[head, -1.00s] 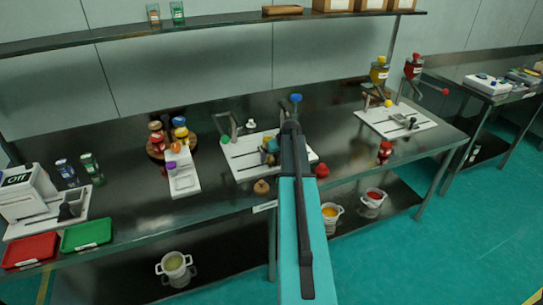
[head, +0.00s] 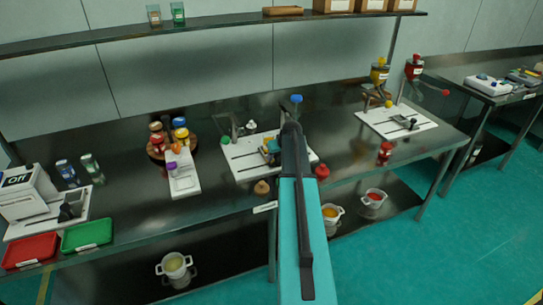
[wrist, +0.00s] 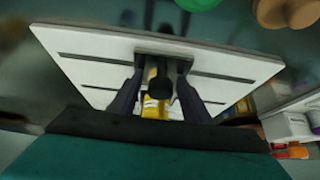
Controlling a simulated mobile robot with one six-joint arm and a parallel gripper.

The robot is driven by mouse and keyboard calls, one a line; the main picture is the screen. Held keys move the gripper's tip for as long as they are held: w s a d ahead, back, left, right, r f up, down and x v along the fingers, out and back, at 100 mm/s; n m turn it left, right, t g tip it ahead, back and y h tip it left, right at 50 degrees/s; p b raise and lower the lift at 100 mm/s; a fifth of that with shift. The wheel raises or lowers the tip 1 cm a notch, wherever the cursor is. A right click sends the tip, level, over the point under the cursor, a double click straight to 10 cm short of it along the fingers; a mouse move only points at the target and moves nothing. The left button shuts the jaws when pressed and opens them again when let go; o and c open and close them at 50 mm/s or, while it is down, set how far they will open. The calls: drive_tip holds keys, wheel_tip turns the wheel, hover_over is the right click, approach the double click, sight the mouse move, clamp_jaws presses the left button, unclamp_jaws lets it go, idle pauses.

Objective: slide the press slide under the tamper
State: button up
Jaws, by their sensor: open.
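The white press board (head: 240,168) with dark slots lies on the middle of the bench. The press slide, a grey block with a dark upright handle (wrist: 160,88), sits on this board in the wrist view. A yellow piece (wrist: 154,108) shows beside the handle. My gripper (wrist: 160,100) is open, with one finger on each side of the handle; contact cannot be told. In the head view my arm hides most of the gripper and slide. A press frame with a green-knobbed lever (head: 226,140) stands at the board's back left; I cannot clearly make out the tamper.
A brown knob-like piece (head: 261,187) stands in front of the board and a red one (head: 322,171) to its right. Another slotted board (head: 420,128) lies right, near dispensers (head: 379,75).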

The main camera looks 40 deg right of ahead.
drive_tip(key=shift+d, duration=0.1)
drive_tip(key=shift+s+d+b, duration=0.3)
drive_tip(key=shift+s+d, duration=0.55)
drive_tip(key=shift+d, duration=1.2)
drive_tip(key=shift+s+d+b, duration=0.3)
drive_tip(key=shift+s+d, duration=0.55)
drive_tip(key=shift+d, duration=1.25)
drive_tip(key=shift+s+d+b, duration=0.3)
drive_tip(key=shift+s+d, duration=0.55)
drive_tip(key=shift+d, duration=1.2)
drive_tip(key=o, duration=1.2)
drive_tip(key=shift+r, duration=0.1)
drive_tip(key=p+v, duration=0.2)
drive_tip(key=v, duration=0.7)
drive_tip(key=shift+p, duration=0.35)
